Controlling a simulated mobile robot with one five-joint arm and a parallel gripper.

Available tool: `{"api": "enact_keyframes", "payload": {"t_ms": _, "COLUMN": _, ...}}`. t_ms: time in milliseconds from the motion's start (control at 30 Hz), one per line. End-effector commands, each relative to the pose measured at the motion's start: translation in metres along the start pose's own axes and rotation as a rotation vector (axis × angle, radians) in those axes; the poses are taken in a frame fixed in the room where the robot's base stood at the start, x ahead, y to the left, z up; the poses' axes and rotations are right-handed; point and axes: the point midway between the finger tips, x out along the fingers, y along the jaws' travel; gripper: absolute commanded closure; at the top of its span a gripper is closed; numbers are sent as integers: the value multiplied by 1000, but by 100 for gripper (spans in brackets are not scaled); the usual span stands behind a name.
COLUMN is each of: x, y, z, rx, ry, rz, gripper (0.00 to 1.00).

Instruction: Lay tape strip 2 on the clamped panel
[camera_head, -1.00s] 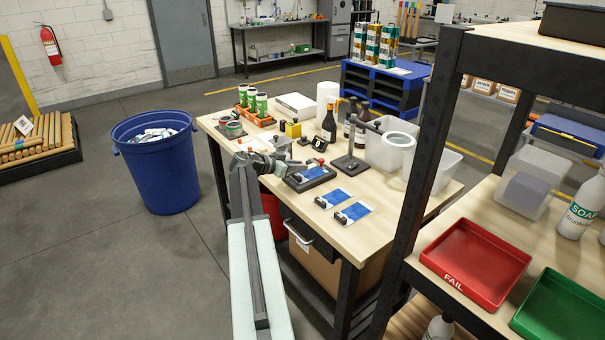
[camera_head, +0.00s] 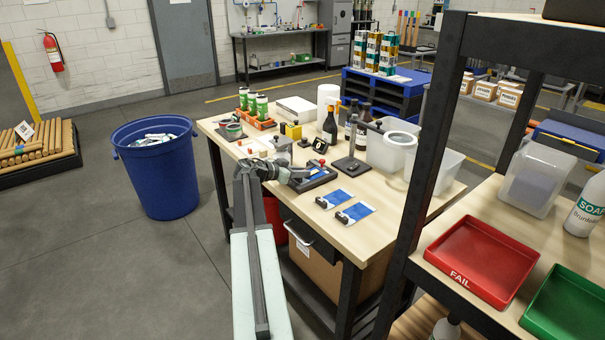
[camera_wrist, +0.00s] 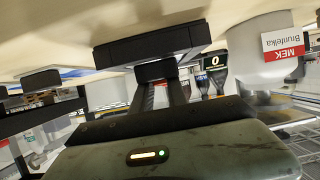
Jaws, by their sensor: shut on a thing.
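In the wrist view my gripper (camera_wrist: 163,85) reaches toward a dark block that looks like the fixture (camera_wrist: 148,46). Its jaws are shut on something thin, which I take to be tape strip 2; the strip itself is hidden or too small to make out.
Two blue-and-white panels (camera_head: 355,214) lie at the bench's front right. A dark post stand (camera_head: 352,166) rises behind the fixture. Dark bottles (camera_head: 330,127) and a yellow item (camera_head: 293,131) stand farther back. A shelf upright (camera_head: 428,150) is close on the right.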

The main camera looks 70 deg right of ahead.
Motion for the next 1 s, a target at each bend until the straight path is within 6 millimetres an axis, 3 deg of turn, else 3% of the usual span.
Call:
{"api": "enact_keyframes", "payload": {"t_ms": 33, "x": 2, "y": 3, "z": 10, "rx": 7, "ry": -20, "rz": 7, "gripper": 100}}
{"api": "enact_keyframes", "payload": {"t_ms": 233, "x": 3, "y": 4, "z": 13, "rx": 7, "ry": -21, "rz": 10, "gripper": 100}}
{"api": "enact_keyframes", "payload": {"t_ms": 267, "x": 3, "y": 4, "z": 13, "rx": 7, "ry": -21, "rz": 10, "gripper": 76}}
{"api": "enact_keyframes", "payload": {"t_ms": 333, "x": 4, "y": 4, "z": 13, "rx": 7, "ry": -21, "rz": 10, "gripper": 60}}
{"api": "enact_keyframes", "payload": {"t_ms": 467, "x": 3, "y": 5, "z": 11, "rx": 7, "ry": -21, "rz": 11, "gripper": 60}}
{"api": "enact_keyframes", "payload": {"t_ms": 600, "x": -5, "y": 5, "z": -6, "rx": 7, "ry": -21, "rz": 11, "gripper": 60}}
{"api": "enact_keyframes", "payload": {"t_ms": 800, "x": -61, "y": 4, "z": -4, "rx": 5, "ry": -21, "rz": 4, "gripper": 60}}
{"api": "enact_keyframes", "payload": {"t_ms": 1000, "x": -104, "y": 3, "z": -5, "rx": 5, "ry": -17, "rz": 4, "gripper": 60}}
